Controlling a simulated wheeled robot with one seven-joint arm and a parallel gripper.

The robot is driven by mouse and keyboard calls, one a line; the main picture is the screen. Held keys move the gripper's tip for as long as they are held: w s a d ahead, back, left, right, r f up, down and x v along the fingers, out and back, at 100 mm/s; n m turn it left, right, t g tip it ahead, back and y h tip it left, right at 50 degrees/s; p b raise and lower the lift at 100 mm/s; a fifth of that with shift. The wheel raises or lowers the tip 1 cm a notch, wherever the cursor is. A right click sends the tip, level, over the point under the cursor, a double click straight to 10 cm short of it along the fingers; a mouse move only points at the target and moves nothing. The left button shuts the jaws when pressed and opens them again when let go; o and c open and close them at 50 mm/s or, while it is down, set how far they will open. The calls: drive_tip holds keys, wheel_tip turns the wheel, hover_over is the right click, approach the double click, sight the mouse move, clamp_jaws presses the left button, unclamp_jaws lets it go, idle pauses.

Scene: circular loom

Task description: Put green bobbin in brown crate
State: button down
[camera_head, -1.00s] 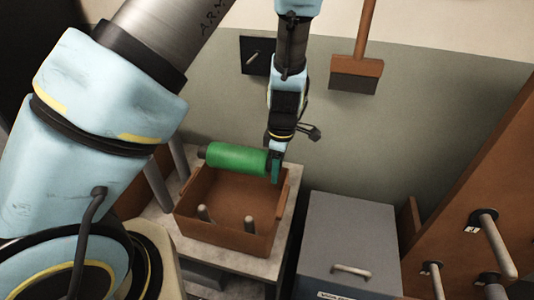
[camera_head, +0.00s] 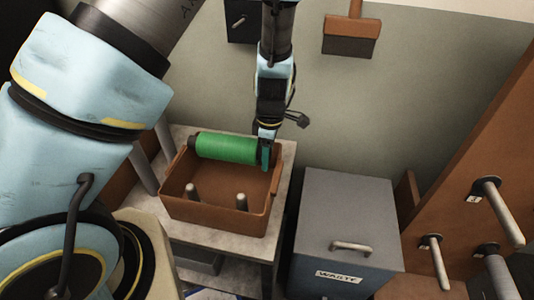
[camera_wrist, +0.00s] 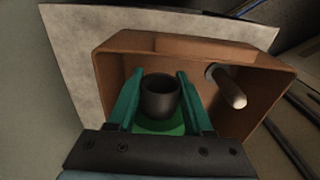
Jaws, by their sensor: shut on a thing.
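The green bobbin (camera_head: 227,148) lies sideways over the back part of the brown crate (camera_head: 215,218), its dark core end pointing left. My gripper (camera_head: 266,155) is shut on the bobbin's right end. In the wrist view, the gripper (camera_wrist: 160,100) has its two teal fingers on either side of the bobbin's dark core (camera_wrist: 160,97), with green below it. The brown crate (camera_wrist: 262,68) spreads around and beyond the fingers there. Whether the bobbin touches the crate's floor or back wall cannot be told.
Two grey pegs (camera_head: 241,201) stand inside the crate; one peg (camera_wrist: 228,88) shows in the wrist view. The crate stands on a pale table (camera_head: 284,165). A grey waste bin (camera_head: 345,210) is to the right. A brown panel with pegs (camera_head: 480,130) rises at far right.

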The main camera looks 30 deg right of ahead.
sight(267, 185)
drive_tip(key=shift+f+b, duration=2.65)
drive_tip(key=shift+f, duration=2.35)
drive_tip(key=shift+c, duration=1.1)
unclamp_jaws()
drive_tip(key=r, duration=1.1)
drive_tip(key=shift+s+d, duration=0.15)
drive_tip(key=shift+d, duration=0.1)
drive_tip(key=shift+a+f, duration=0.1)
